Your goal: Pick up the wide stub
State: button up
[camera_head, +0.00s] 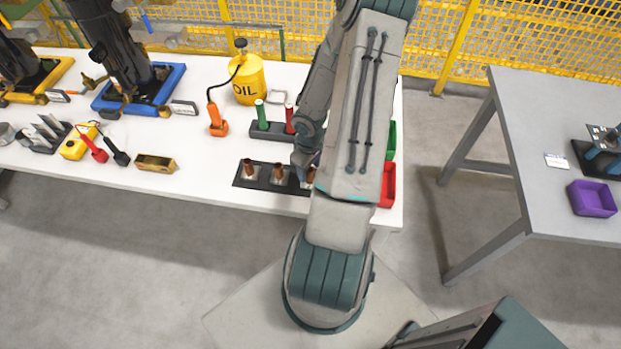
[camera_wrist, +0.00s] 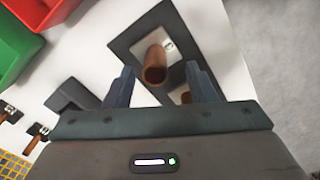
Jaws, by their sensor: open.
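Copper pipe stubs stand upright on a dark holder plate (camera_head: 263,184) at the front edge of the white table. In the head view I see a left stub (camera_head: 249,170), a middle stub (camera_head: 278,173) and a right stub (camera_head: 311,175), partly hidden by my arm. Which one is the wide stub I cannot tell for sure. My gripper is open, and no grip on the stub shows. Another stub (camera_wrist: 186,97) is partly hidden behind the right finger.
A holder (camera_head: 262,133) with a green and a red piece stands behind the plate. A red bin (camera_head: 387,187) and a green bin (camera_head: 391,140) are at the table's right end. An orange tool (camera_head: 217,122) and an oil can (camera_head: 248,80) stand further left.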

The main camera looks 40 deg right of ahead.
aim_at(309, 172)
jog(key=f, duration=0.3)
jog(key=shift+w+d+f, duration=0.2)
jog(key=shift+w+d, duration=0.05)
jog(key=shift+w, duration=0.05)
jog(key=shift+f, duration=0.65)
grip_shut()
